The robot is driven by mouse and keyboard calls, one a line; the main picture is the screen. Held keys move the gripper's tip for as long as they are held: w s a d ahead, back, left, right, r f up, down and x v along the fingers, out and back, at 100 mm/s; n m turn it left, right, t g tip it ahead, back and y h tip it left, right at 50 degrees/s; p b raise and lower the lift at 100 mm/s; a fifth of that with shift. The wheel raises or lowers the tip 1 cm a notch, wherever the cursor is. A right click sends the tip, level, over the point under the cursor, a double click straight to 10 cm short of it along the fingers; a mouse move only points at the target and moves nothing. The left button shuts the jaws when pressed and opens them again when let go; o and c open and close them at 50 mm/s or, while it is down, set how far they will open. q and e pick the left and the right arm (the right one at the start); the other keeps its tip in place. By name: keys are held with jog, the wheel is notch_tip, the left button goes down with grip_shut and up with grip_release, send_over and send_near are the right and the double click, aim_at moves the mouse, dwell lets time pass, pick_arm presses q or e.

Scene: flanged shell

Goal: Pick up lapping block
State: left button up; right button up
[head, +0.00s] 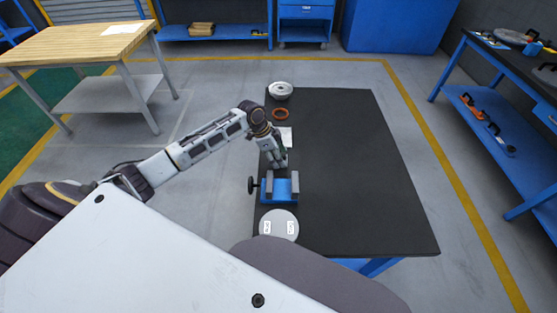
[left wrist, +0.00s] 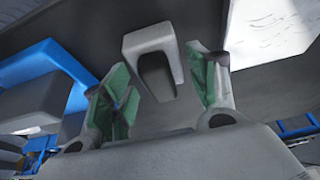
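My left gripper (head: 281,162) reaches down over the left side of the black table, just beyond the blue vise. In the left wrist view its two green-padded fingers (left wrist: 160,72) stand apart with nothing clamped between them. A light grey block-like piece with a dark recess (left wrist: 138,43) lies beyond and between the fingertips; it may be the lapping block. No contact with the fingers shows. In the head view I cannot make this piece out clearly at the gripper. My right gripper is out of view.
The blue vise (head: 279,197) stands close in front of the gripper. A grey labelled disc (head: 278,225) lies nearer. The right of the black table (head: 355,170) is clear.

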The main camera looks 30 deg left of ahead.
pick_arm(q)
jog(key=c, duration=0.9)
jog(key=shift+r, duration=0.2)
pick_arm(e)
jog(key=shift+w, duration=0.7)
pick_arm(q)
jog(key=shift+r, duration=0.55)
notch_tip(320, 180, up, 8)
jog(key=shift+f, duration=0.15)
jog(key=shift+r, duration=0.45)
jog(key=o, duration=0.6)
jog(key=c, duration=0.3)
